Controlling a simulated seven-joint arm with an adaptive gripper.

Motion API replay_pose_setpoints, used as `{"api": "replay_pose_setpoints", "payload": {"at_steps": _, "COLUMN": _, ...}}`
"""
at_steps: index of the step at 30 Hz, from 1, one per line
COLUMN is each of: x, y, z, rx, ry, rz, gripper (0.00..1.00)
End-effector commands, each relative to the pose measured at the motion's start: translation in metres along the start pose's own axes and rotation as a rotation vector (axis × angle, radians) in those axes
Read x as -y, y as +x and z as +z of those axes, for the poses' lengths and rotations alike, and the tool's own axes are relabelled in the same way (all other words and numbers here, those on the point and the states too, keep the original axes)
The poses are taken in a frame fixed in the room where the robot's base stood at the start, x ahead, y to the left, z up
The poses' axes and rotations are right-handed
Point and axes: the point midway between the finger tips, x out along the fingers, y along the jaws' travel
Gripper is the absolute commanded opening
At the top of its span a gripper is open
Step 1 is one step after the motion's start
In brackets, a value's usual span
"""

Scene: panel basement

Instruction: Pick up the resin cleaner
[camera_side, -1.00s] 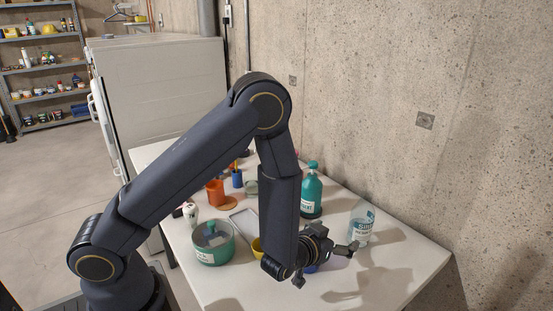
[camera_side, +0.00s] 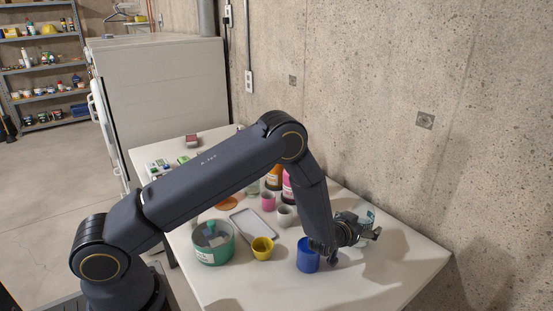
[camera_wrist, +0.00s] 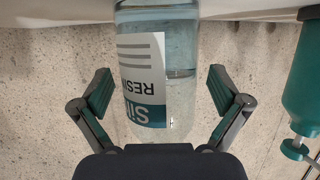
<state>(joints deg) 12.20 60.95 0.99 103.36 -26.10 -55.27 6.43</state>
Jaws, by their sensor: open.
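The resin cleaner is a clear bottle (camera_wrist: 182,95) with a white and teal label that shows upside down in the wrist view, reading partly "Si" and "RES". It stands between the two open fingers of my gripper (camera_wrist: 160,82), with a visible gap on each side. In the side view the bottle (camera_side: 368,215) is at the right rear of the table, mostly hidden behind my gripper (camera_side: 355,246). My gripper is low over the table, open and holding nothing.
A blue cup (camera_side: 308,257) stands close to my gripper's left. A yellow cup (camera_side: 262,249), a green pot (camera_side: 215,252) and a grey tray (camera_side: 244,223) lie further left. A teal bottle (camera_wrist: 306,75) is at the wrist view's right. The concrete wall (camera_side: 440,160) rises behind.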

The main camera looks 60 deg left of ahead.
Motion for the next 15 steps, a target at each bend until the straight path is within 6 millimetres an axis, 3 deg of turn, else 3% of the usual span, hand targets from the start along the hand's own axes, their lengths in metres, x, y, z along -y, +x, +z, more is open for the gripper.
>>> {"api": "replay_pose_setpoints", "payload": {"at_steps": 6, "x": 0.0000, "y": 0.0013, "z": -0.0001, "rx": 0.000, "ry": 0.000, "rz": 0.000, "gripper": 0.99}}
{"api": "replay_pose_setpoints", "payload": {"at_steps": 15, "x": -0.0001, "y": 0.0009, "z": -0.0002, "rx": 0.000, "ry": 0.000, "rz": 0.000, "gripper": 0.67}}
